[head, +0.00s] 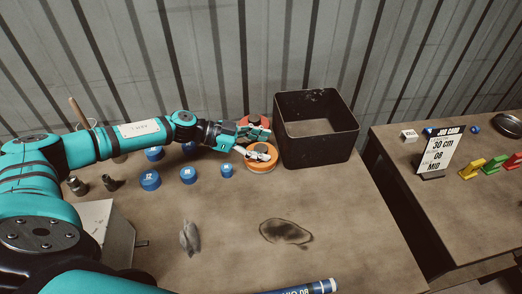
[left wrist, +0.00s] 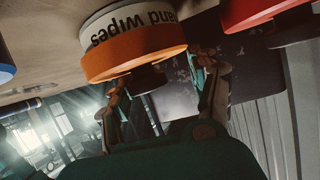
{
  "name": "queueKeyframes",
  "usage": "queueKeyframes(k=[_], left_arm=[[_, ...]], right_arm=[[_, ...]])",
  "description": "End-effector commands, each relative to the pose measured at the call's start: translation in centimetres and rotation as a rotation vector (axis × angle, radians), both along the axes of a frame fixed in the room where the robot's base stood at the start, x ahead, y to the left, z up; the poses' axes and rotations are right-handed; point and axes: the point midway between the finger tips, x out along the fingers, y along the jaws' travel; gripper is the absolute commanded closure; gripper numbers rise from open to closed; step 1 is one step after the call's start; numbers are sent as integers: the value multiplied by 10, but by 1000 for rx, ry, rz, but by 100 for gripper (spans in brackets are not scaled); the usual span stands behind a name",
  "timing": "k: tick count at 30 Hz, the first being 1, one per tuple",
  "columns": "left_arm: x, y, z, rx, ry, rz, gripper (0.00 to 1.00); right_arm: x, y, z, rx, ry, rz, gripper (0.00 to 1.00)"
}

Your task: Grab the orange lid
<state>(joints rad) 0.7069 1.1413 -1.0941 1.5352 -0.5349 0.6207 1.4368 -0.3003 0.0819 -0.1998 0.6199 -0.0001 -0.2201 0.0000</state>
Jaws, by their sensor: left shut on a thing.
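The orange lid (head: 262,167) sits on a white tub of hand wipes, left of the black bin. In the left wrist view the orange lid (left wrist: 135,52) is close and the picture is upside down, with a dark knob (left wrist: 147,80) on the lid. My left gripper (head: 259,153) reaches over the lid from the left. In the left wrist view its fingers (left wrist: 165,78) are on either side of the dark knob, shut on the lid; the exact contact is partly hidden. My right gripper is not in view.
A red-topped container (head: 256,120) stands just behind the gripper. The black bin (head: 317,147) is close on the right. Several blue caps (head: 150,180) lie to the left. A dark stain (head: 286,232) marks the front table. A job card (head: 438,153) stands on the right table.

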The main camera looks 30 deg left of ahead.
Motion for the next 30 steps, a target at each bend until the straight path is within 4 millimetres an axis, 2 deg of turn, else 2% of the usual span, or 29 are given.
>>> queueKeyframes(k=[1, 8, 10, 12, 15, 16, 22, 27, 30], left_arm=[[-11, -10, -9, -9, 26, -31, 66], [-11, -10, -1, -10, 25, -31, 64], [-10, -10, 6, -9, 24, -32, 70], [-10, -9, 15, -8, 22, -30, 80], [-9, -8, 31, -7, 20, -29, 81], [-17, -8, 27, -7, 26, -28, 81], [-64, -12, 31, -3, 24, -22, 81], [-111, -16, 35, -1, 22, -19, 81], [-133, -19, 37, -2, 20, -19, 81]], right_arm=[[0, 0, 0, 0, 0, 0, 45], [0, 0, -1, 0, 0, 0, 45], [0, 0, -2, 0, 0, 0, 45], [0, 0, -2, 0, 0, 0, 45], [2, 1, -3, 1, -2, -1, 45], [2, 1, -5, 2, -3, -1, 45], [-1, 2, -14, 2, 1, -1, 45], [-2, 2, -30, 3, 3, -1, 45], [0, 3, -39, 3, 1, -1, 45]])
